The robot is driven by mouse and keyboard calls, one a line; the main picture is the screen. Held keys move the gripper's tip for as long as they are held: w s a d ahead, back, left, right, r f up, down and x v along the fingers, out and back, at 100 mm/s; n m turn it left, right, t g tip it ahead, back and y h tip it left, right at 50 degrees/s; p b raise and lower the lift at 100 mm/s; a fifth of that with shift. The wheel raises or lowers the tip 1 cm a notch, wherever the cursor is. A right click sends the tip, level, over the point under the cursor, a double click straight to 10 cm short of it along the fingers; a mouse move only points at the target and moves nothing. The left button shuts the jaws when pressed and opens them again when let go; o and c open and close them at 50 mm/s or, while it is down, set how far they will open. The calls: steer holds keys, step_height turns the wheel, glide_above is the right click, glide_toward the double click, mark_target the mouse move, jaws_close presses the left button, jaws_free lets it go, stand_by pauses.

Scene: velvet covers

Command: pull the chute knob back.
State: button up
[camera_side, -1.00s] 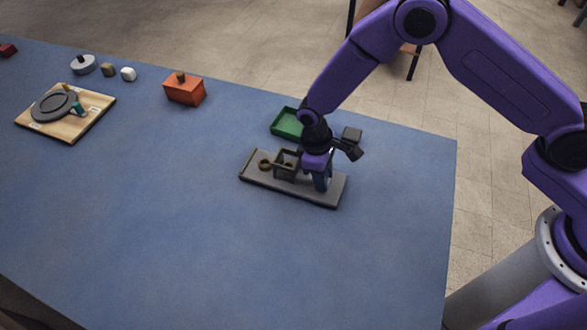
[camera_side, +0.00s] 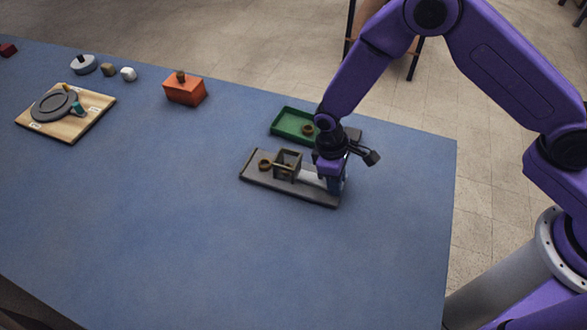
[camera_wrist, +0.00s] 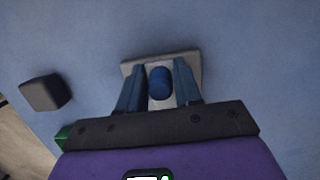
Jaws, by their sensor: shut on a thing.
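The chute has a dark grey base plate (camera_side: 255,178) with a small upright box frame (camera_side: 288,164) on it. A pale slide bar (camera_side: 310,179) shows between the frame and my gripper. My gripper (camera_side: 333,190) is low over the right end of the plate, fingers pointing down. In the wrist view, the blue chute knob (camera_wrist: 160,83) sits between the two blue fingers of my gripper (camera_wrist: 158,80), which are shut on it. The side view hides the knob behind the fingers. A brass ring (camera_side: 265,163) lies on the plate left of the frame.
A green tray (camera_side: 283,127) behind the chute holds a brass ring (camera_side: 308,129). A dark block (camera_wrist: 45,92) stands close by. An orange box (camera_side: 184,91) and a wooden board with a grey disc (camera_side: 54,106) are further left. The front table area is clear.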

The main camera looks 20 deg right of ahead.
steer(key=o, duration=1.5)
steer(key=shift+r, duration=3.5)
